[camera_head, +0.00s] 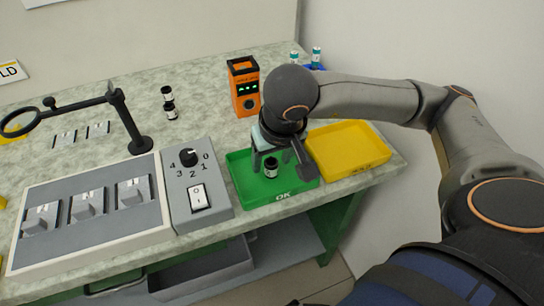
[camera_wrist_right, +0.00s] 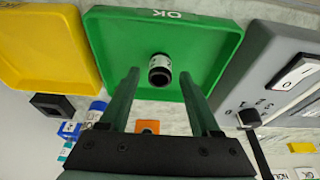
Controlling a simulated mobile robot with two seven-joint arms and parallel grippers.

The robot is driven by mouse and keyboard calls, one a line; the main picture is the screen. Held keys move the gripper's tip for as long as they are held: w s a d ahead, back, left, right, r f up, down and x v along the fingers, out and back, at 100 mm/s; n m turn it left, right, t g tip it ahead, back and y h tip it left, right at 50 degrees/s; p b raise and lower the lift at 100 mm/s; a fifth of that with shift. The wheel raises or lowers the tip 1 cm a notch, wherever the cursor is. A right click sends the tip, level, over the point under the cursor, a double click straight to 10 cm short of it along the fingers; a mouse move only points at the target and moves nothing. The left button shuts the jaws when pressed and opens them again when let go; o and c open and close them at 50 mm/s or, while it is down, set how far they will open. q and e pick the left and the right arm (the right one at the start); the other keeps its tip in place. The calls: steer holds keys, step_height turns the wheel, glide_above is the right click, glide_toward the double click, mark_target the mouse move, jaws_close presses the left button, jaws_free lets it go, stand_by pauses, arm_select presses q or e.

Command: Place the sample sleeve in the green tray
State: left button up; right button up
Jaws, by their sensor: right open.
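The sample sleeve (camera_head: 271,168), a small black cylinder with a pale label band, stands in the green tray (camera_head: 240,180), which is marked OK. In the right wrist view the sleeve (camera_wrist_right: 160,70) shows its dark round opening, with green tray floor (camera_wrist_right: 215,40) around it. My right gripper (camera_head: 281,168) is over the tray. Its fingers (camera_wrist_right: 160,76) are spread, one on each side of the sleeve, with visible gaps between. Whether the fingertips reach down beside the sleeve is hard to tell. My left gripper does not show.
A yellow tray (camera_head: 350,165) adjoins the green tray on the right. A grey switch box (camera_head: 222,205) stands close on the left. Two small black-and-white cylinders (camera_head: 171,112) and an orange device (camera_head: 244,88) stand farther back. A magnifier stand (camera_head: 140,144) rises at left.

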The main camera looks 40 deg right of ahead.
steer(key=p+v, duration=0.2)
steer(key=v, duration=1)
steer(key=shift+p, duration=0.3)
steer(key=shift+s, duration=0.1)
